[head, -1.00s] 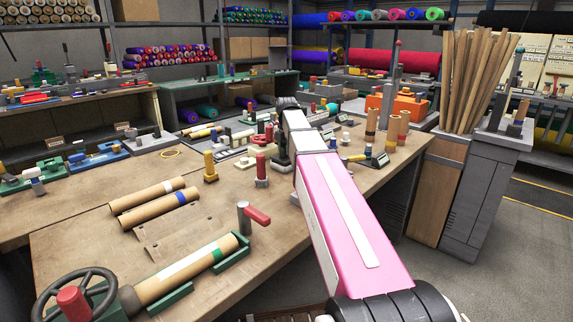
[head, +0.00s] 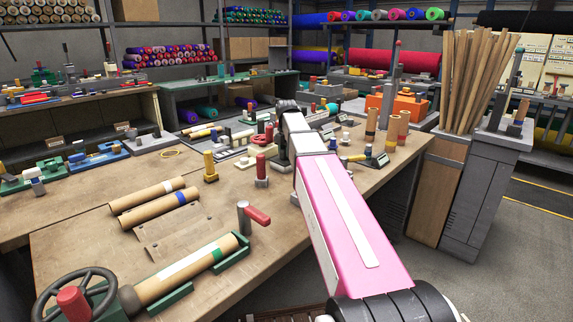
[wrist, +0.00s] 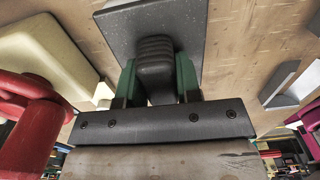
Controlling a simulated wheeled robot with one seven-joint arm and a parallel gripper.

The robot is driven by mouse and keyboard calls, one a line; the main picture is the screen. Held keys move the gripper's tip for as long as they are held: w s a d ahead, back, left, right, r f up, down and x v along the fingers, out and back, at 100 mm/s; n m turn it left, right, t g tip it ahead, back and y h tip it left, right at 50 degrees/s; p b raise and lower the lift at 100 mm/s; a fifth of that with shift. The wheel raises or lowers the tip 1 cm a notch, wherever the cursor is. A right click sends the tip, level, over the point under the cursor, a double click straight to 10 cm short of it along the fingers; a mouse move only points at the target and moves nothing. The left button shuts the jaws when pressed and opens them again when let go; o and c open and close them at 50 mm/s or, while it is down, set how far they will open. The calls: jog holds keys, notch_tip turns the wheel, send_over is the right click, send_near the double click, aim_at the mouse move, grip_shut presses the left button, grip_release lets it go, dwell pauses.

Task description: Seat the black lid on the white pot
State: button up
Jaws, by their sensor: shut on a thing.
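In the wrist view, my gripper (wrist: 157,82) has green fingers closed on a black ribbed grip (wrist: 155,50). Behind the grip is a dark grey speckled slab (wrist: 190,22); I cannot tell whether grip and slab are one piece, or whether this is the black lid. In the head view, my pink and white arm reaches over the bench, and its far end hides most of my gripper and what it holds. I cannot make out the white pot for certain in either view.
In the wrist view, a cream block (wrist: 50,50) and a red part (wrist: 32,125) are close on the left, and a grey bracket (wrist: 280,85) is on the right. In the head view, cardboard tubes (head: 150,205) and a red-handled clamp (head: 257,215) lie on the wooden bench (head: 215,265).

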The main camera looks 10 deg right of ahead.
jog(key=o, duration=1.1)
notch_tip(320, 180, up, 11)
jog(key=shift+f, duration=0.15)
dwell(0.3)
